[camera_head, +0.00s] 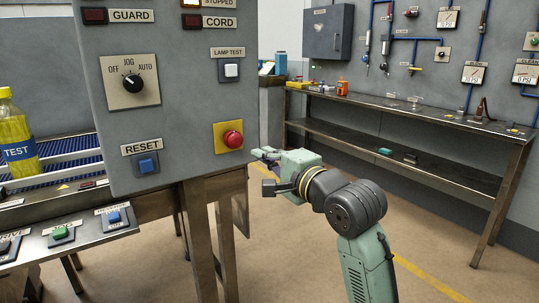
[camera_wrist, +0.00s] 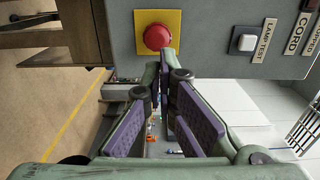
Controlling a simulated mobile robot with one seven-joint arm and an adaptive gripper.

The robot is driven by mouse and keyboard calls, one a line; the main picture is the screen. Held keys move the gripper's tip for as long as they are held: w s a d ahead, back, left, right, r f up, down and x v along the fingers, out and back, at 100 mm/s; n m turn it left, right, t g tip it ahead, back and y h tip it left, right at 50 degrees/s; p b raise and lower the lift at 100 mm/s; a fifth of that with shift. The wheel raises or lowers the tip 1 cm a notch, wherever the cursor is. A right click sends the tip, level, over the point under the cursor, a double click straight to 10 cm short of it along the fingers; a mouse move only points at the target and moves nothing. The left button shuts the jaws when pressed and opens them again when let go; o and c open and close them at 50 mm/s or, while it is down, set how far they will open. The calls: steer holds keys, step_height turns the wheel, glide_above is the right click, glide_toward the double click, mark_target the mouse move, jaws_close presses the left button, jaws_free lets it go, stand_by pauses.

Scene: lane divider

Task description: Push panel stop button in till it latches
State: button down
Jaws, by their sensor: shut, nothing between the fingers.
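The panel stop button is a red mushroom button (camera_head: 233,139) on a yellow square plate at the lower right of the grey panel (camera_head: 185,110). In the wrist view the red button (camera_wrist: 157,38) shows at the top, just beyond my fingertips. My gripper (camera_head: 262,155) is at the panel's right edge, a little below and to the right of the button. In the wrist view my gripper (camera_wrist: 166,75) has its fingers shut with nothing between them. I cannot tell whether the fingertips touch the button. How far in the button sits is unclear.
The panel also bears a selector knob (camera_head: 133,83), a white lamp test button (camera_head: 231,70) and a blue reset button (camera_head: 147,164). A yellow bottle (camera_head: 18,140) stands at the left. A workbench (camera_head: 420,115) stands along the back wall. The floor right of the panel is open.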

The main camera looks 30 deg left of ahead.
mark_target(238, 140)
steer(key=p+x, duration=0.2)
steer(key=x, duration=0.8)
steer(key=shift+r+p, duration=0.1)
steer(key=shift+p, duration=0.2)
